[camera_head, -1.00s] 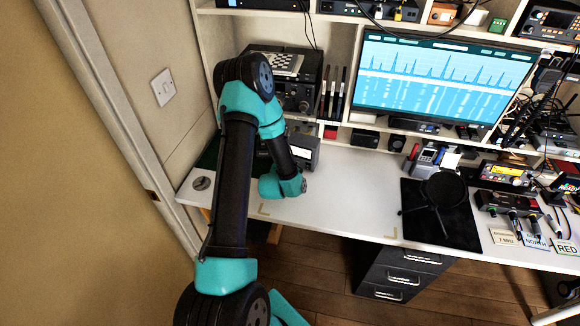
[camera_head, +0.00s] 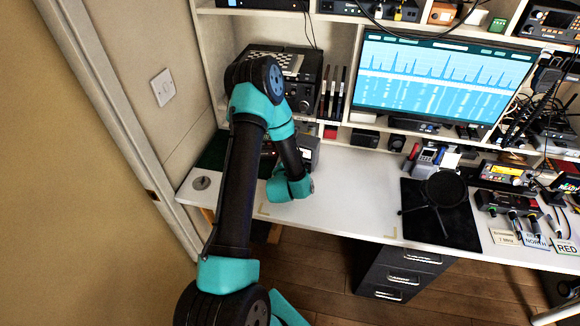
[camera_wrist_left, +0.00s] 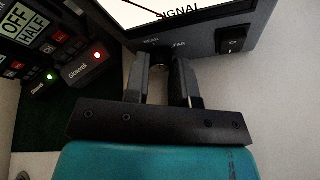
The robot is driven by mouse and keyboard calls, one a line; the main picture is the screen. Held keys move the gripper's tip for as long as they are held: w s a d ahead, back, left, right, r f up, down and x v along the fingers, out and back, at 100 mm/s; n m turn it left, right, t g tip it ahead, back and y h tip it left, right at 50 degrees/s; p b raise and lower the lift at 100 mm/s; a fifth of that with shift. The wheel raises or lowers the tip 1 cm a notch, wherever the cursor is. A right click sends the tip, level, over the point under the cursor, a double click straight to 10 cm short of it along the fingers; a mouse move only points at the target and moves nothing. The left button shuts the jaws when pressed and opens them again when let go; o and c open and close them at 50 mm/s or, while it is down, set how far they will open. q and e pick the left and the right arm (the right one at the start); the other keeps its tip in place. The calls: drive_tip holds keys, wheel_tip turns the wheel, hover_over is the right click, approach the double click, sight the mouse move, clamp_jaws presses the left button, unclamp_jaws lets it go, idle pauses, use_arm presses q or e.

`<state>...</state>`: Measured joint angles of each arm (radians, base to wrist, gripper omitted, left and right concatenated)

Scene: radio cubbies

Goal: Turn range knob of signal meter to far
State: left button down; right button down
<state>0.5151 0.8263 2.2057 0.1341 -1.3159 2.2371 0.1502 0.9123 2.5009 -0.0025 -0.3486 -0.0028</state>
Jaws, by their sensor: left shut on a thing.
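The signal meter (camera_wrist_left: 205,35) is a dark box with a white dial face marked SIGNAL, at the top of the left wrist view. Below the dial are NEAR and FAR labels, with a small dark range knob (camera_wrist_left: 165,53) between them. My left gripper (camera_wrist_left: 163,66) has its fingers on either side of this knob and is shut on it. The knob's pointer is hidden, so its setting cannot be read. In the head view the signal meter (camera_head: 309,147) is mostly hidden behind my left arm, and the fingers do not show. My right gripper is not in view.
A black rocker switch (camera_wrist_left: 233,40) is on the meter's front, right of the knob. Small boxes with a red light (camera_wrist_left: 92,64) and a green light (camera_wrist_left: 47,80) stand to the left. The white desk (camera_head: 345,190) is clear right of my arm.

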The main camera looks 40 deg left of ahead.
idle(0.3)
use_arm(q)
drive_tip(key=c, duration=1)
unclamp_jaws()
drive_tip(key=shift+o, duration=0.2)
